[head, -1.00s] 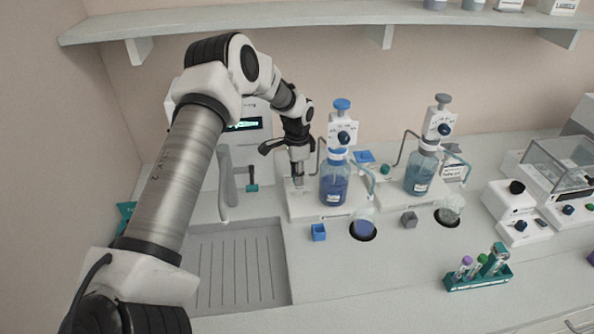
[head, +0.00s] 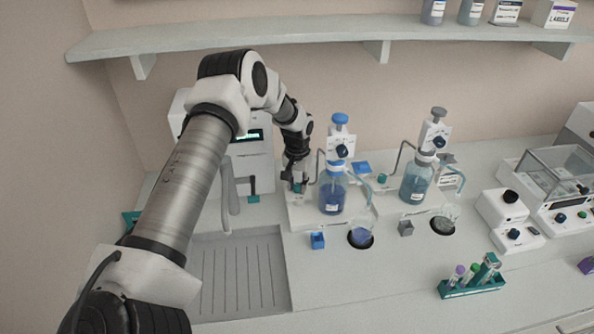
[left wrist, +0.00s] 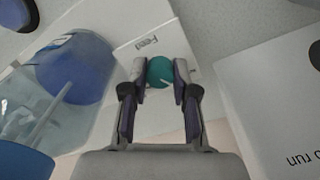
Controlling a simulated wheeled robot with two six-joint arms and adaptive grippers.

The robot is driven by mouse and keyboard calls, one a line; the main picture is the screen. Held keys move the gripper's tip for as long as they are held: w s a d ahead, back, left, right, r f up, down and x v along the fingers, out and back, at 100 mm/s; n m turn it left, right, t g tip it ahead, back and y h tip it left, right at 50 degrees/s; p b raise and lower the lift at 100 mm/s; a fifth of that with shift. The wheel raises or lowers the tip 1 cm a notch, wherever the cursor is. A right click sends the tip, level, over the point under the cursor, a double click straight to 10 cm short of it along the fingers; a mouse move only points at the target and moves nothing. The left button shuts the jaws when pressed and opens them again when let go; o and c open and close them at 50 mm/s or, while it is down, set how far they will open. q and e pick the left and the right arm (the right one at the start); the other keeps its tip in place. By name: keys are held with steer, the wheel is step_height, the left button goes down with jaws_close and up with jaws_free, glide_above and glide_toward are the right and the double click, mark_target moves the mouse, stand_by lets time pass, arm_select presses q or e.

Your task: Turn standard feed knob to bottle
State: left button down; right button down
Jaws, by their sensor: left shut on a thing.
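The feed knob is round and teal with a pale pointer mark, and shows in the left wrist view (left wrist: 160,70) beside the printed word "Feed". My left gripper (left wrist: 160,76) is shut on it, one finger on each side. In the head view my left gripper (head: 297,185) is low over the left end of a white base plate (head: 303,217). A bottle of blue liquid (head: 332,198) with a blue-topped dispenser stands just right of the gripper. In the wrist view this bottle (left wrist: 75,75) is at the left. My right gripper is not in view.
A second dispenser bottle (head: 415,184) with a grey top stands to the right, with another teal knob (head: 382,178) near it. A white device with a lit display (head: 250,135) stands behind my gripper. A sink (head: 240,275) lies in front. A tube rack (head: 472,287) is at right.

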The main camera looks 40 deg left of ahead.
mark_target(297, 186)
arm_select(q)
steer(key=shift+n+p, duration=0.45)
steer(key=shift+n, duration=0.85)
steer(key=shift+f, duration=0.1)
steer(key=c, duration=0.9)
jaws_free()
step_height(297, 186, up, 12)
steer(key=shift+w, duration=0.1)
